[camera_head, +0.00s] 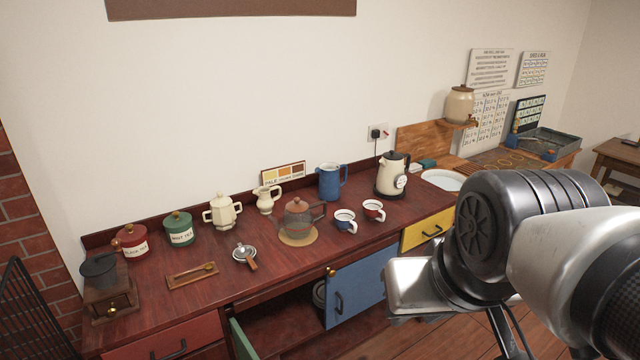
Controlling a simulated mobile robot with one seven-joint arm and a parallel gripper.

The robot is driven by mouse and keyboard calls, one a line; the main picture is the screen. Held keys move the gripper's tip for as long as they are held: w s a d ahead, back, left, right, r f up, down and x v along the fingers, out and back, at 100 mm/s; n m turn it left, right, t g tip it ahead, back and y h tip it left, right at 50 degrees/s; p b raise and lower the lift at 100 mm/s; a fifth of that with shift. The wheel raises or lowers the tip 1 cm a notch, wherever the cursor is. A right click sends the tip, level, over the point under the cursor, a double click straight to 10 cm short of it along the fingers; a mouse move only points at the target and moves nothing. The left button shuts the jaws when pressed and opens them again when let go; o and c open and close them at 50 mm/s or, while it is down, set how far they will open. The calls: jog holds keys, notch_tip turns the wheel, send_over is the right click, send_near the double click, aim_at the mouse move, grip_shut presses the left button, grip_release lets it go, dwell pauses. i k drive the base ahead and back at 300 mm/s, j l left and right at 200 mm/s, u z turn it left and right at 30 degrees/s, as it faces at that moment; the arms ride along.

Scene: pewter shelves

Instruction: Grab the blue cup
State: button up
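A blue jug (330,181) stands behind the cups. My arm reaches in from the right, in front of the counter. The end of it, my gripper (399,318), appears in front of the blue cabinet door, lower and to the right of the blue cup and apart from it. Its fingers are hardly visible, so whether it is open or shut is unclear.
A brown teapot (297,218) stands left of the blue cup, and a cream kettle (393,175) stands behind right. The counter's front strip before the cups is clear.

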aim_at(344, 219)
jog(key=i+l+u, duration=0.15)
jog(key=l, duration=0.8)
jog(key=i+l+u, duration=0.1)
jog(key=l, duration=0.25)
jog(key=i+l+u, duration=0.1)
jog(key=l, duration=0.25)
jog(key=i+l+u, duration=0.15)
jog(key=l, duration=0.2)
jog(key=i+u, duration=0.25)
jog(key=i, duration=0.35)
jog(key=i+l+u, duration=0.2)
jog(key=i, duration=0.6)
